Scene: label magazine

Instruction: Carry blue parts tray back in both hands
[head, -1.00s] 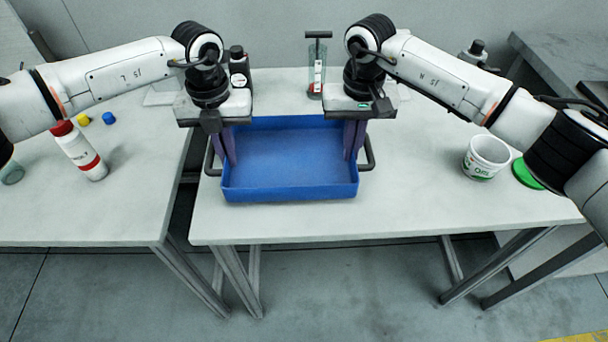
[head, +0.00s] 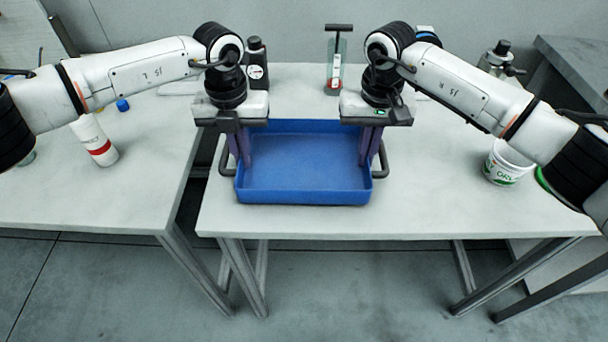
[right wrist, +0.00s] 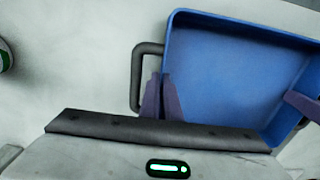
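The blue parts tray (head: 305,197) is level and appears empty, with a dark handle (head: 382,160) on each side. It is over the right-hand table near its left end; I cannot tell whether it touches the top. My left gripper (head: 241,150) has its purple fingers close together on the tray's left wall. My right gripper (head: 370,147) has its fingers on the right wall. In the right wrist view, the right fingers (right wrist: 163,100) straddle the tray wall (right wrist: 166,50) beside the handle (right wrist: 138,75). The left fingertip shows at the right edge.
A dark bottle (head: 257,65) and a clear container with a T-handle (head: 336,65) stand behind the tray. A white bucket (head: 503,168) is at right. A red-banded white bottle (head: 95,142) stands on the left table (head: 130,205). A gap separates the tables.

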